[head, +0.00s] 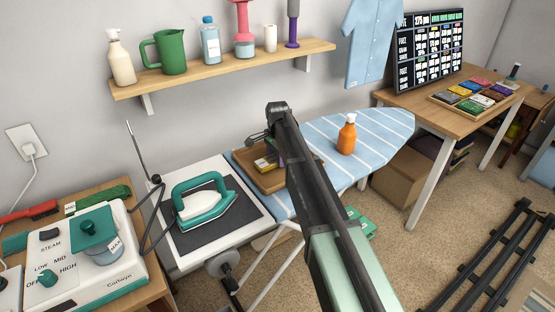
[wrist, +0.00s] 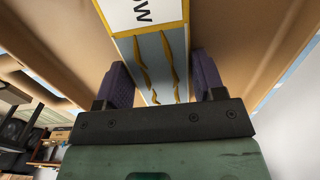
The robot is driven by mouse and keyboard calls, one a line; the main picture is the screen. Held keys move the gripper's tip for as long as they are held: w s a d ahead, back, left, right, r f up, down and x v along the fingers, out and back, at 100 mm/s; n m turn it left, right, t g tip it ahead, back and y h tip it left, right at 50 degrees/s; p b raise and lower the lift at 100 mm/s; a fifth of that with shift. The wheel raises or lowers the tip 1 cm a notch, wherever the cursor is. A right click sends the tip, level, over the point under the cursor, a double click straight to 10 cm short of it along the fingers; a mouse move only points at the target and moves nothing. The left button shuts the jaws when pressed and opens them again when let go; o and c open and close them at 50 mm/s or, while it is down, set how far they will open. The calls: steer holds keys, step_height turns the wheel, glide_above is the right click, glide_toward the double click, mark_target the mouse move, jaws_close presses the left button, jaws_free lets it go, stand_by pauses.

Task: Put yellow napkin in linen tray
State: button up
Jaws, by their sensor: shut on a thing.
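A wooden tray (head: 279,184) lies on the left end of the blue striped ironing board, partly hidden by my arm. A small folded yellow napkin (head: 262,165) with a white label shows inside the tray outline. In the wrist view, my gripper (wrist: 161,70) is shut on the napkin (wrist: 140,38), its purple pads on either side of it. I cannot tell whether the napkin touches the tray floor.
An orange bottle (head: 347,137) stands on the ironing board (head: 385,126) right of my arm. A teal iron (head: 204,199) rests on a dark pad to the left. A wooden shelf (head: 220,66) with bottles is behind. Several coloured napkins (head: 478,95) sit on the right desk.

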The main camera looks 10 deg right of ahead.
steer(key=shift+f, duration=0.25)
steer(key=o, duration=0.9)
steer(key=shift+r, duration=0.1)
step_height(320, 180, up, 13)
steer(key=p, duration=1.3)
steer(key=s+n, duration=0.4)
steer(key=s, duration=0.7)
steer(key=s+n, duration=0.5)
steer(key=s, duration=0.6)
steer(key=s+n+b, duration=0.1)
steer(key=s+n, duration=0.3)
steer(key=s, duration=0.7)
steer(key=shift+d+f+n, duration=0.3)
steer(key=shift+d+f, duration=0.05)
